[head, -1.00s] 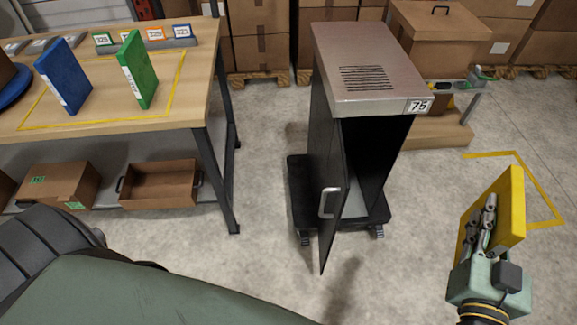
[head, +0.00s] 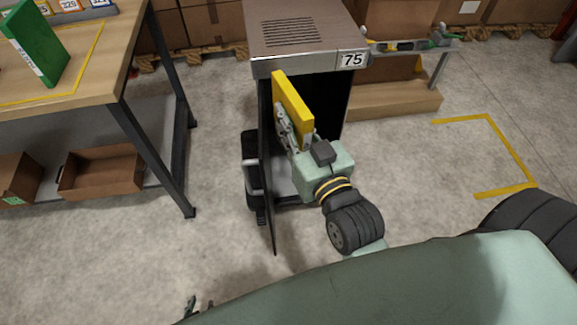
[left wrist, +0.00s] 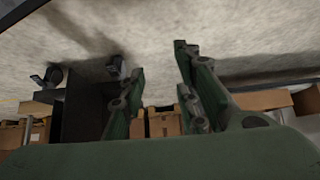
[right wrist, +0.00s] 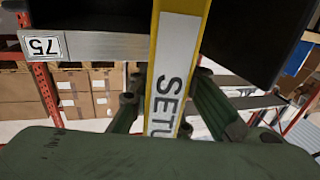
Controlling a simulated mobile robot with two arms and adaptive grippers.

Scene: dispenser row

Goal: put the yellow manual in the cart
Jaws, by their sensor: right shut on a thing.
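The yellow manual (head: 292,107) is upright in my right gripper (head: 291,132), in front of the cart's opening and near the top of its door. In the right wrist view its spine (right wrist: 174,75) shows a white label starting "SETU" between the two fingers. The cart (head: 300,65) is a dark cabinet with a metal top and plate 75, and its door (head: 266,165) stands open. Whether the manual is past the opening's edge I cannot tell. My left gripper (head: 197,308) shows at the bottom edge; in the left wrist view its fingers (left wrist: 160,95) are apart and empty.
A wooden table (head: 105,75) with a green binder (head: 38,45) stands at the left, with an open brown box (head: 102,172) on its lower shelf. A low bench with items (head: 410,45) is behind the cart. Floor at the right is clear.

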